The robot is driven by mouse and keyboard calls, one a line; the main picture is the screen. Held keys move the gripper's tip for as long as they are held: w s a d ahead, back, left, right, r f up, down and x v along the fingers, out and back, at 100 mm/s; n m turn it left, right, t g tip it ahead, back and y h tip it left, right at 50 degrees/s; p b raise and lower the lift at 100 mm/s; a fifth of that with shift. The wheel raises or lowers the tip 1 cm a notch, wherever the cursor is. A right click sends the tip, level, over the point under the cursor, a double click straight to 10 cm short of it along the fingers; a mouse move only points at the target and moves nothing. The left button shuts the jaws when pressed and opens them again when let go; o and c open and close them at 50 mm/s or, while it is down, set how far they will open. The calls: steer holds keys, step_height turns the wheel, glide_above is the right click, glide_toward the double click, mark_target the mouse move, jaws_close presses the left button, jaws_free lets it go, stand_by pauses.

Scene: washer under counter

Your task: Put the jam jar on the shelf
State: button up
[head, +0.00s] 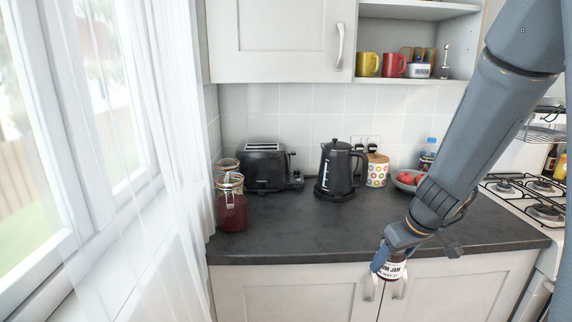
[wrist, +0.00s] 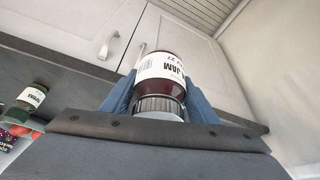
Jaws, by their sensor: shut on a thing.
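The jam jar (head: 391,269) is dark red with a white label reading JAM. The open shelf (head: 405,80) is in the upper cabinet at the back, above the counter. It holds a yellow mug (head: 367,64), a red mug (head: 393,65) and a few small items.
On the dark counter (head: 300,228) stand a toaster (head: 264,168), a kettle (head: 337,172), a dotted canister (head: 377,170), a fruit bowl (head: 405,182) and a clip-top jar (head: 231,203). A gas stove (head: 530,195) is at the right. The counter's front middle is clear.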

steer(key=a+f+m+h, duration=0.1)
steer(key=a+f+m, duration=0.3)
steer(key=a+f, duration=0.1)
steer(key=shift+w+a+f+h, duration=0.3)
steer(key=shift+w+a+f, duration=0.1)
steer(key=shift+a, duration=0.3)
